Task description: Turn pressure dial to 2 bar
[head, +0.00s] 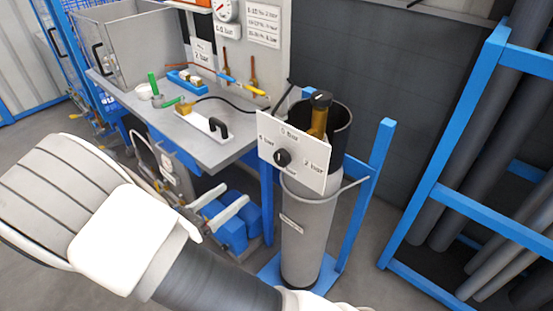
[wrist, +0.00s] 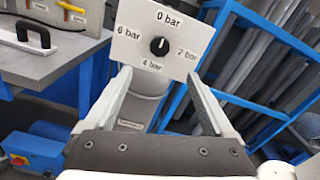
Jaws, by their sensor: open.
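The pressure dial is a small black knob (wrist: 159,46) at the middle of a white plate (wrist: 187,18). Labels read 0 bar at the top, 2 bar at right, 4 bar at the bottom and 6 bar at left. The knob's white mark points up, towards 0 bar. In the head view the knob (head: 283,157) and plate (head: 309,173) sit on the front of a grey cylinder (head: 308,240). My gripper (wrist: 160,73) is open and empty in the wrist view, its fingers spread below and either side of the knob, apart from it.
A blue frame (head: 374,190) stands around the cylinder. A workbench (head: 222,150) with a black-handled plate (head: 202,123) is at left. A blue rack (head: 440,190) with grey pipes is at right. Blue boxes (head: 228,232) sit under the bench. A pressure gauge (head: 226,9) hangs behind.

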